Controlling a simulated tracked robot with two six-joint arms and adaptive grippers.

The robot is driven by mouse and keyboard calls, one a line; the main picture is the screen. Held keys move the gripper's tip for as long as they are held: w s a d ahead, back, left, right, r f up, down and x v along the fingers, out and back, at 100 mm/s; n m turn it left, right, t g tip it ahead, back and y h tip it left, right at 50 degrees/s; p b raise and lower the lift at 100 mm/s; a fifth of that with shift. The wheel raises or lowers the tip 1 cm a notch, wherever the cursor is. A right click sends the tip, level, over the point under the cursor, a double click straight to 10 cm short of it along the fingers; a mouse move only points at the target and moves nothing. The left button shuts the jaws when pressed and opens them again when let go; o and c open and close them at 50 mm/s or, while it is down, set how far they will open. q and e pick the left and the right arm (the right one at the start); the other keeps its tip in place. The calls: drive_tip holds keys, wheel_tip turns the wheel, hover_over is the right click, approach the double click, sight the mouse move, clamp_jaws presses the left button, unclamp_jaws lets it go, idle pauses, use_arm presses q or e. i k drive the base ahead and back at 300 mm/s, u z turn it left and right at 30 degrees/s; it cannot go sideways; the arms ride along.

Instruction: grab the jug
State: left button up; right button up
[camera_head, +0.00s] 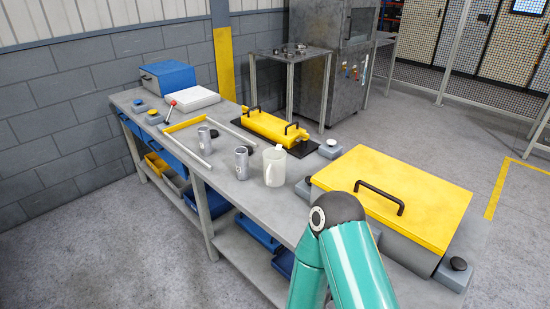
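The jug (274,167) is a whitish, translucent vessel with a handle on its right side. It stands upright on the grey workbench (228,185), near the middle of the view. Neither of my grippers is in view. A teal part of one of my arms rises from the bottom edge, in front of the bench and to the right of the jug, apart from it in the picture.
Two grey metal cups, one (241,162) close left of the jug and one (204,140) farther back, stand on the bench. A large yellow-lidded box (420,193) with a black handle is at right. A yellow handled block (268,124) lies behind the jug.

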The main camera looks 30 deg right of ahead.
sight(273, 171)
drive_tip(key=z, duration=0.15)
drive_tip(key=i, duration=1.05)
drive_tip(key=z, duration=0.2)
